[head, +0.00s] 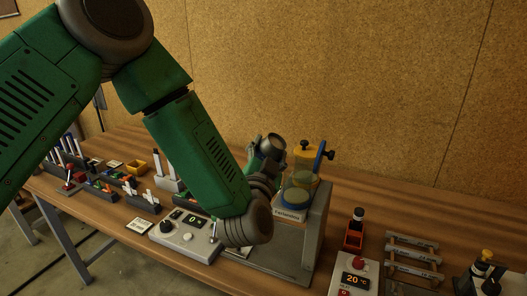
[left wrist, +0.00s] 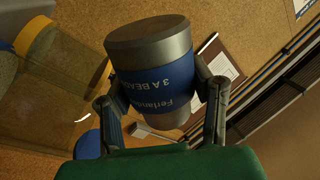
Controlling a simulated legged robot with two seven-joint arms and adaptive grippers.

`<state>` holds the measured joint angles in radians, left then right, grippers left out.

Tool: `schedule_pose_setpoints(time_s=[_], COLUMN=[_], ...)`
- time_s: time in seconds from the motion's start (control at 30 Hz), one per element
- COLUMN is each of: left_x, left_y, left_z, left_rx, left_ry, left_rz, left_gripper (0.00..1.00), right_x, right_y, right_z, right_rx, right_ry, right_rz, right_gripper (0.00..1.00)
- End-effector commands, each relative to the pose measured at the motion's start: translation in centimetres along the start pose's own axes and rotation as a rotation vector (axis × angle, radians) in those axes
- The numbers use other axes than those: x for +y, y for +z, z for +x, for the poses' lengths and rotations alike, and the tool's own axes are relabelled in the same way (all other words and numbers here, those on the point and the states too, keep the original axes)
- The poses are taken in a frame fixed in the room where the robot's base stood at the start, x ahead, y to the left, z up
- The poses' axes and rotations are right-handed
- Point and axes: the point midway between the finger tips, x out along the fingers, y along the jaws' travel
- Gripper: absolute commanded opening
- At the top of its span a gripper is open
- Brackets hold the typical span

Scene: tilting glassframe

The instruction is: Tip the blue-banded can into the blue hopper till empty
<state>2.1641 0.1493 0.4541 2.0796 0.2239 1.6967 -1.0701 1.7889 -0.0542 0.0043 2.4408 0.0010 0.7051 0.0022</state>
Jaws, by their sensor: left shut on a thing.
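The blue-banded can (left wrist: 155,80) is grey metal with a printed blue band. My left gripper (left wrist: 163,98) is shut around it, one finger on each side. In the head view the can (head: 272,147) shows as a small grey cylinder with its round end up, held by my left gripper (head: 262,160) above the bench. I cannot make out for certain which part is the blue hopper. The can's contents are hidden. My right gripper is not in view.
A control box with a dial (head: 186,236) stands in front of my left arm. Racks and small bins (head: 120,180) fill the bench's left side.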

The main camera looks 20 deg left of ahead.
Motion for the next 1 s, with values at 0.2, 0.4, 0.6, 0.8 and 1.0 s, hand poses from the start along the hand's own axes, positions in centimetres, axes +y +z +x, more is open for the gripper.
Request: schedule_pose_setpoints(time_s=[0.2, 0.4, 0.6, 0.8, 1.0], left_x=[0.9, 1.2, 0.8, 0.5, 0.3], left_y=[-2.3, -4.1, -4.5, -4.5, -4.4], left_z=[-0.2, -0.3, -0.2, -0.1, 0.0], left_rx=[0.114, 0.216, 0.284, 0.319, 0.325], left_ry=[0.000, -0.002, -0.001, 0.000, 0.000], left_rz=[0.420, 0.797, 1.066, 1.215, 1.249], left_gripper=[0.13, 0.13, 0.13, 0.13, 0.13], right_x=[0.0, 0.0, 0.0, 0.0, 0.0], right_y=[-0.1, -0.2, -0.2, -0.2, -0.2], right_z=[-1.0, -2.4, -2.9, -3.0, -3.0], right_rx=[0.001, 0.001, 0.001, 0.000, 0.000], right_ry=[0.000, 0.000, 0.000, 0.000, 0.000], right_rz=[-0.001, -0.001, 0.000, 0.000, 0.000], right_gripper=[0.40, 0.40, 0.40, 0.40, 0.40])
